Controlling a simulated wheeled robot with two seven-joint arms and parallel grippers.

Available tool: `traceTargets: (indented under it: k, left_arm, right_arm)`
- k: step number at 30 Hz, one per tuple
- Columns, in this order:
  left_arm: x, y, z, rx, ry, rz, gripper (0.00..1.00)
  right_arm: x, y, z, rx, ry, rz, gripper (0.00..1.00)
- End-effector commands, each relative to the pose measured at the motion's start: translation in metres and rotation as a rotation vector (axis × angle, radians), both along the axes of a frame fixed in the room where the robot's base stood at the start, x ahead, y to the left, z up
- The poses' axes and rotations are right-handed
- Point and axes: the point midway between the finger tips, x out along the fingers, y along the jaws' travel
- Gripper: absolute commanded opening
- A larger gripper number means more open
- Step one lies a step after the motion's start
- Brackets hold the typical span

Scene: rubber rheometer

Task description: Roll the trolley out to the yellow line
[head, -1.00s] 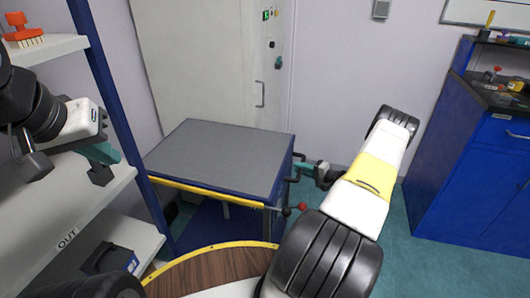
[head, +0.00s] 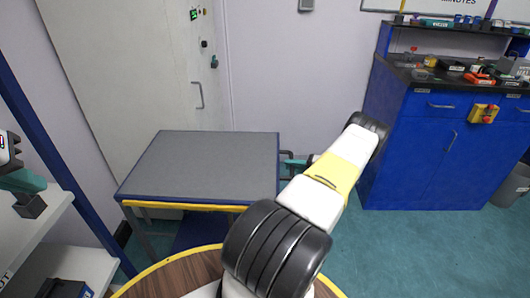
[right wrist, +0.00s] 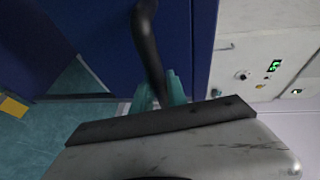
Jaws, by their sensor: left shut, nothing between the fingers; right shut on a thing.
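The trolley (head: 205,165) has a grey top, a blue frame and a yellow front edge. It stands in front of the pale door, left of centre in the head view. My right gripper (head: 290,168) is shut on the black trolley handle (right wrist: 148,40) at its right side; the teal fingers (right wrist: 160,92) sit either side of the bar in the right wrist view. My left gripper (head: 28,198) is shut and empty at the left edge, by the shelves and away from the trolley. A yellow patch (right wrist: 13,106) shows on the floor; I cannot tell whether it is the line.
A blue cabinet (head: 425,150) with a dark, cluttered worktop stands at the right. White shelves (head: 85,265) with a blue post are close at the left. Teal floor (head: 400,250) is clear between the trolley and the cabinet. A bin (head: 512,185) stands far right.

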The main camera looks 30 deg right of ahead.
Motion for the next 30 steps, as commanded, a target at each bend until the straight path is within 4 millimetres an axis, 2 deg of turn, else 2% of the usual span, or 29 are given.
traceTargets:
  k: [6, 7, 9, 10, 20, 23, 30]
  left_arm:
    - [0.000, 0.000, 0.000, 0.000, 0.000, 0.000, 0.00]
    - [0.000, 0.000, 0.000, 0.000, 0.000, 0.000, 0.00]
    - [0.000, 0.000, 0.000, 0.000, 0.000, 0.000, 0.00]
    - [0.000, 0.000, 0.000, 0.000, 0.000, 0.000, 0.00]
    - [0.000, 0.000, 0.000, 0.000, 0.000, 0.000, 0.00]
    - [0.000, 0.000, 0.000, 0.000, 0.000, 0.000, 0.00]
    - [0.000, 0.000, 0.000, 0.000, 0.000, 0.000, 0.00]
  right_arm:
    - [-0.001, 0.000, -0.001, -0.001, 0.003, 0.001, 0.00]
    - [0.000, 0.000, -0.001, -0.002, 0.003, 0.001, 0.24]
    - [0.000, 0.000, -0.001, -0.001, 0.002, 0.000, 0.38]
    - [0.000, 0.000, -0.001, -0.001, 0.002, 0.000, 0.40]
    - [-0.002, -0.002, 0.000, -0.001, 0.000, -0.001, 0.40]
    - [-0.010, -0.008, 0.002, -0.002, 0.000, -0.004, 0.40]
    - [-0.044, -0.030, 0.009, -0.002, 0.001, -0.004, 0.40]
